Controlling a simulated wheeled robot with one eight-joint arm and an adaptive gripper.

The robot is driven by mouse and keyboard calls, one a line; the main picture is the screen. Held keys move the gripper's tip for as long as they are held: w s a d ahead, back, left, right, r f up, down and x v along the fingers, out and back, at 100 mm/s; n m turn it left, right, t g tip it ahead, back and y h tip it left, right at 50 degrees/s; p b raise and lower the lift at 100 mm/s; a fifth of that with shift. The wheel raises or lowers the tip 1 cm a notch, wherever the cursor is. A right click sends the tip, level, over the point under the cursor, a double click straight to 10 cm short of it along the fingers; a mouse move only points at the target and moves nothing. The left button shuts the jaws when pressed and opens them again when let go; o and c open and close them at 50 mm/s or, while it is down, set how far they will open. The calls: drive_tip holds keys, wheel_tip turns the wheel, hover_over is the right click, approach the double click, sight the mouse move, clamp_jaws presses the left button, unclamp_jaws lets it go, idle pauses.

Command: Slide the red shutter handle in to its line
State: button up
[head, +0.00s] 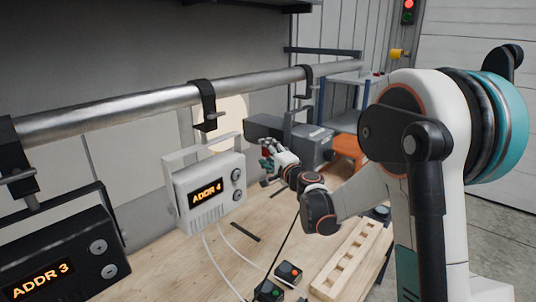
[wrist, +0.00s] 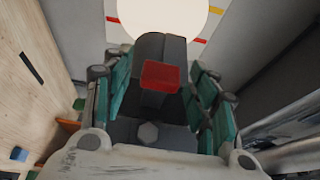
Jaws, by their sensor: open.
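The red shutter handle (wrist: 161,76) shows in the wrist view as a red block on a dark grey body (wrist: 160,47). It lies between the two teal-padded fingers of my gripper (wrist: 155,88), with a gap visible on each side. In the head view my gripper (head: 273,154) is at the near end of a grey projector-like unit (head: 300,140), and a bit of red shows at its fingers. My gripper is open and not closed on the handle. I cannot make out the handle's line in either view.
A bright round light patch (wrist: 165,14) falls on a pale panel with red and yellow marks. A white ADDR 4 box (head: 209,190) hangs from a metal pipe (head: 130,112) left of my gripper. A wooden rack (head: 347,262) and small button boxes (head: 288,272) sit on the bench.

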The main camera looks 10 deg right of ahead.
clamp_jaws()
drive_tip(key=w+d, duration=0.2)
drive_tip(key=d, duration=0.1)
drive_tip(key=shift+b, duration=0.35)
unclamp_jaws()
drive_tip(key=v, duration=1.2)
